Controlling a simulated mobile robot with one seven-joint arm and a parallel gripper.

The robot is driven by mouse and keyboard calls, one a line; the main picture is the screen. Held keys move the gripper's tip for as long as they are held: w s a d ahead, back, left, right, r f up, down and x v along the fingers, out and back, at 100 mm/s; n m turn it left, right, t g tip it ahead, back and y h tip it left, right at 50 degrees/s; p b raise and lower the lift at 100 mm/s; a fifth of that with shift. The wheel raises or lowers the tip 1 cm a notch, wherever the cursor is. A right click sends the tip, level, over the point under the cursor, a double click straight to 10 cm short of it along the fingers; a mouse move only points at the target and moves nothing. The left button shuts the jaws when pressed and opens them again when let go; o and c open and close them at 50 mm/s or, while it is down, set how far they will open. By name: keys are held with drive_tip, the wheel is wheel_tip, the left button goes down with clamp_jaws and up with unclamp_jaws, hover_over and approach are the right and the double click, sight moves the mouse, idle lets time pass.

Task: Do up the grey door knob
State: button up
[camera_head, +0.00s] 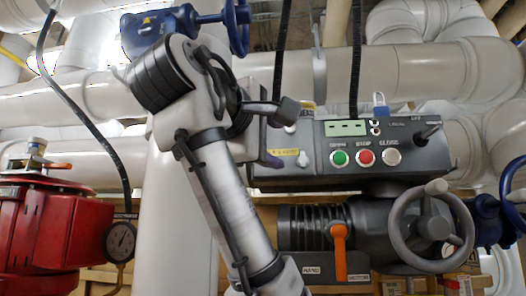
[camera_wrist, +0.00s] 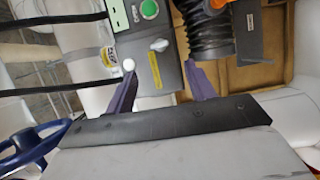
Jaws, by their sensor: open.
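In the head view, my arm hides most of the gripper.
Green, red and grey buttons (camera_head: 365,157) face front on the box. Below are a grey handwheel (camera_head: 432,228) and an orange lever (camera_head: 339,250). A white ball-ended lever (camera_wrist: 128,65) stands close to the left finger. Black cables and white pipes crowd the back.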

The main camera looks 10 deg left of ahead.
drive_tip(key=shift+b+v, duration=0.4)
drive_tip(key=shift+v, duration=0.9)
